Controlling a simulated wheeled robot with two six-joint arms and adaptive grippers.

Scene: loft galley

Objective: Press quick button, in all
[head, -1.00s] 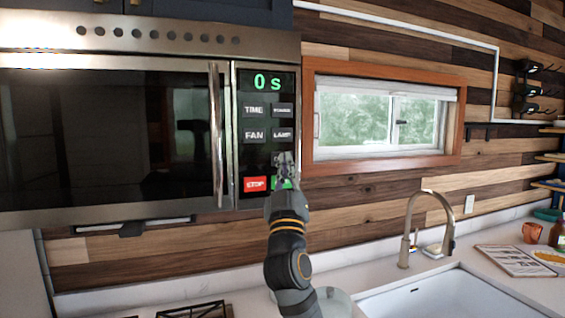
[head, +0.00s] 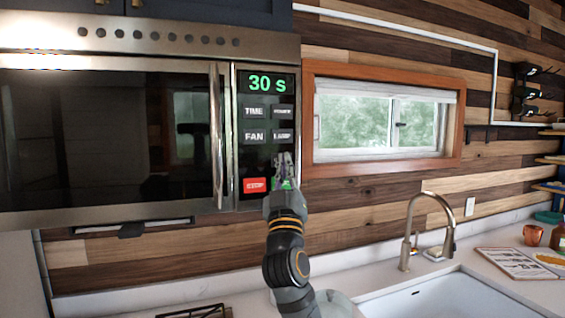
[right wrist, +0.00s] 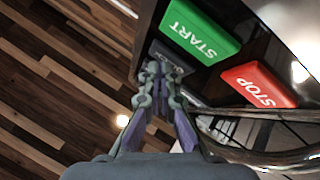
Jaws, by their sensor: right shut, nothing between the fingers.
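A microwave (head: 105,45) has a control panel at its right with a display (head: 267,83) reading 30 s. A grey button (right wrist: 172,58) above START is partly covered by my fingertips, and its label cannot be read. My right gripper (head: 284,156) is shut and empty, its tips at the panel's right side. It also shows in the right wrist view (right wrist: 155,70), tips at or very close to the grey button; contact cannot be made out. The green START button (right wrist: 199,33) and red STOP button (right wrist: 260,85) lie beside it. My left gripper is out of view.
The TIME (head: 254,112) and FAN (head: 254,136) buttons sit higher on the panel. The microwave's vertical handle (head: 216,135) stands out left of it. A window (head: 385,120) is to the right, a faucet (head: 412,230) and sink (head: 430,295) below.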

